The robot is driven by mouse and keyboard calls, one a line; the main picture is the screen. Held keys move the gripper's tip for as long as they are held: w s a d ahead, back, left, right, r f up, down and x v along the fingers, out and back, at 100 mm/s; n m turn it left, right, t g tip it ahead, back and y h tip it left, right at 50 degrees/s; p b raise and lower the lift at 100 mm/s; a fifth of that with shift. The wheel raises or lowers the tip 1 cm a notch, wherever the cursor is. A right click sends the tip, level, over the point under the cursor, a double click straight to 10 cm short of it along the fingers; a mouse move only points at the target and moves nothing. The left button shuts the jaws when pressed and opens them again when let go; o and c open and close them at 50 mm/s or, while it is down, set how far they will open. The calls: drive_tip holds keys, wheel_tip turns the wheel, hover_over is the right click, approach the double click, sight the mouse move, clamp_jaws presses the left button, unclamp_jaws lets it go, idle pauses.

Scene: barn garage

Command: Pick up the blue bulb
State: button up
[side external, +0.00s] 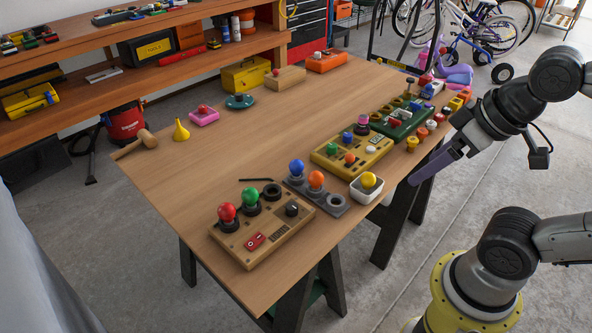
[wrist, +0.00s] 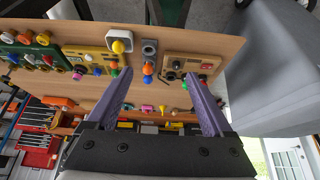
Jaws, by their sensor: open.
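The blue bulb (side external: 296,167) stands upright at the far end of a grey socket strip (side external: 334,205) on the wooden table. In the wrist view the blue bulb (wrist: 147,79) shows between my fingertips in the picture, partly behind an orange bulb (wrist: 148,69). The orange bulb (side external: 316,180) stands beside it on the same strip. My gripper (side external: 425,172) has purple fingers and is off the table's right edge, well away from the blue bulb. In the wrist view my gripper (wrist: 160,75) is open and empty, with fingers wide apart.
A wooden box (side external: 262,228) with red and green bulbs stands left of the strip. A white cup (side external: 366,190) with a yellow bulb and a yellow panel (side external: 350,150) stand to the right. The middle of the tabletop (side external: 210,170) is clear.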

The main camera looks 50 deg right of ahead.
idle(0.4)
drive_tip(key=w+r+m+g, duration=0.1)
drive_tip(key=w+r+m, duration=0.4)
drive_tip(key=w+m, duration=0.15)
drive_tip(key=w+r+m, duration=0.4)
drive_tip(key=w+m, duration=0.2)
drive_tip(key=w, duration=0.2)
drive_tip(key=m+g, duration=0.4)
drive_tip(key=m, duration=0.2)
hover_over(296, 160)
wheel_tip(296, 160, down, 16)
drive_tip(key=shift+n+g, duration=0.25)
drive_tip(key=shift+g, duration=0.05)
drive_tip(key=f, duration=1)
drive_tip(key=shift+s+a, duration=0.2)
drive_tip(key=shift+d+f, duration=0.1)
drive_tip(key=shift+f, duration=2.95)
